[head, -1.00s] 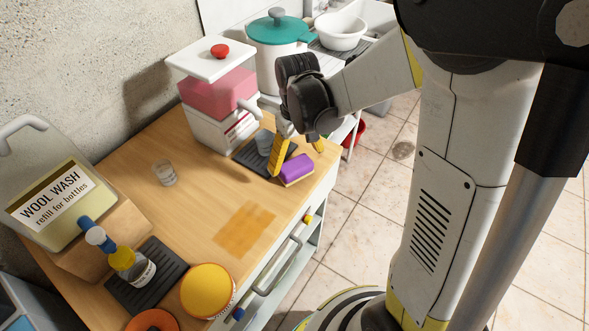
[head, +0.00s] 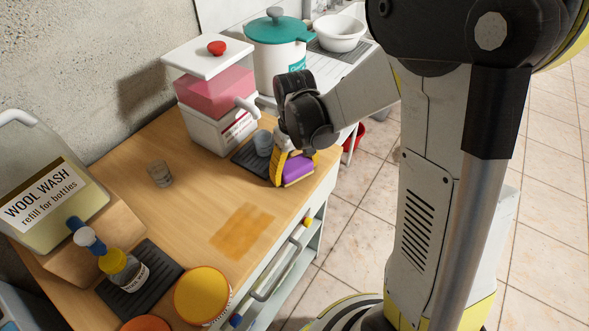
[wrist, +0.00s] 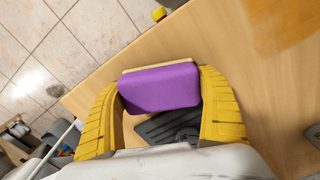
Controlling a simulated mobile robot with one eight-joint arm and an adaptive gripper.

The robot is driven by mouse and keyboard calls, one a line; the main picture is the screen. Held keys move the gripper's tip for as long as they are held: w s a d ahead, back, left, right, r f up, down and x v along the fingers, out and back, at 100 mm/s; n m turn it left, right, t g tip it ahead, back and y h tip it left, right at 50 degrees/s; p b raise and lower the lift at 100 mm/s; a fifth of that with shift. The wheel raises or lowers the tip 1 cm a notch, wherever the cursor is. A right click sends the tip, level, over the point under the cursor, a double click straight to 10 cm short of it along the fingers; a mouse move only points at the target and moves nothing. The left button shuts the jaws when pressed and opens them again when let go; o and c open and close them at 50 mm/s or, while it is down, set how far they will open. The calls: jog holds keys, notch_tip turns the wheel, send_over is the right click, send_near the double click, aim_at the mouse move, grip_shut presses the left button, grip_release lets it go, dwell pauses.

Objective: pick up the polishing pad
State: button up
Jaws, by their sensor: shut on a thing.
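The polishing pad (head: 297,169) is a purple block with a pale layer along one side. It is at the right edge of the wooden worktop, beside a dark ribbed mat. My gripper (head: 293,170) is over it with its yellow fingers down at the pad. In the wrist view the pad (wrist: 160,88) lies between the two yellow fingers of my gripper (wrist: 163,95), which are shut on its two ends. I cannot tell whether the pad still touches the worktop.
A dark mat (head: 244,157) with a small cup (head: 263,143) is just left of the gripper. A pink-filled dispenser (head: 215,95) stands behind. An orange stain (head: 242,231) marks the worktop.

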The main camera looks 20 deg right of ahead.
aim_at(297, 164)
jog(key=shift+r, duration=0.15)
jog(key=shift+r+p, duration=0.3)
jog(key=r, duration=0.1)
jog(key=r+p, duration=0.2)
jog(key=r, duration=0.1)
jog(key=shift+s+d, duration=0.1)
jog(key=shift+d, duration=0.2)
jog(key=s+d+r+p, duration=0.4)
jog(key=d+r, duration=0.2)
jog(key=d, duration=0.4)
jog(key=shift+s, duration=0.35)
jog(key=shift+o, duration=0.9)
jog(key=shift+c, duration=0.4)
